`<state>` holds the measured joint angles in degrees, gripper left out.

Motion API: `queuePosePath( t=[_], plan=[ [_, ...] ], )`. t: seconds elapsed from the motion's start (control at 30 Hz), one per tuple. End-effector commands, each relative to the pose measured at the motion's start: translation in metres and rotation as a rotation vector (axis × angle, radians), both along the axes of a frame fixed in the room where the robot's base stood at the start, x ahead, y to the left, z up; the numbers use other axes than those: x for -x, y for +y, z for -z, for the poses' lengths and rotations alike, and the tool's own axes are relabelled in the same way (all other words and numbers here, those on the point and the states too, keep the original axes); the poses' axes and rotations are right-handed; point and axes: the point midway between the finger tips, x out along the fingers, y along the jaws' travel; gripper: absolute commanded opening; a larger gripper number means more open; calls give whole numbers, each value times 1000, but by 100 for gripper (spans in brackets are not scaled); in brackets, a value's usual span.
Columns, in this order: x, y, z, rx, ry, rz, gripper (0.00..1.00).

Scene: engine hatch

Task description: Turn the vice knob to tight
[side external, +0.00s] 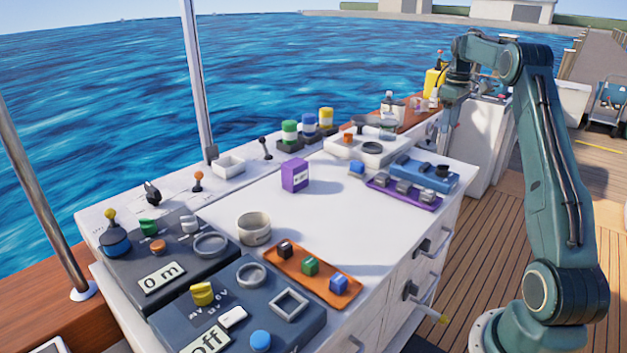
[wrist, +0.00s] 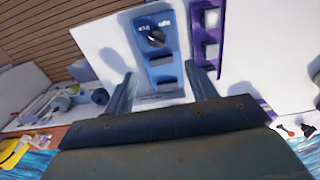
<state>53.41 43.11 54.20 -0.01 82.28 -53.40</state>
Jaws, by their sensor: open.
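My gripper (side external: 443,140) hangs down at the far right end of the white bench, behind the blue panel. In the wrist view its two fingers (wrist: 162,88) are apart, with nothing between them. A blue panel (wrist: 162,75) with a round black knob (wrist: 155,37) lies beyond the fingertips. Small lettering beside the knob is too blurred to read. In the side view the black knob (side external: 442,171) sits at the right end of the blue panel (side external: 415,168). I cannot tell for sure whether this is the vice knob.
A purple tray (side external: 404,195) lies beside the blue panel. A purple box (side external: 295,175), a white cup (side external: 254,229) and an orange tray (side external: 312,275) stand on the bench. Dark control panels (side external: 165,262) fill the near end. The bench middle is clear.

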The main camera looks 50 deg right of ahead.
Motion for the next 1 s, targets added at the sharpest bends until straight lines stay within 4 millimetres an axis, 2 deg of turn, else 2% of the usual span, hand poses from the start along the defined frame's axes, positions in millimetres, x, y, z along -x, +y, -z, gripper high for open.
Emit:
queuePosePath(
  t=[0.13, 0.37, 0.57, 0.77, 1.0],
  plan=[
    [4, -9, 6, -6, 4, 0, 56],
    [5, -9, 8, -6, 5, 0, 56],
    [4, -8, 18, -8, 6, 0, 56],
    [5, -8, 40, -9, 7, 0, 56],
    [5, -8, 76, -8, 7, 0, 56]
  ],
)
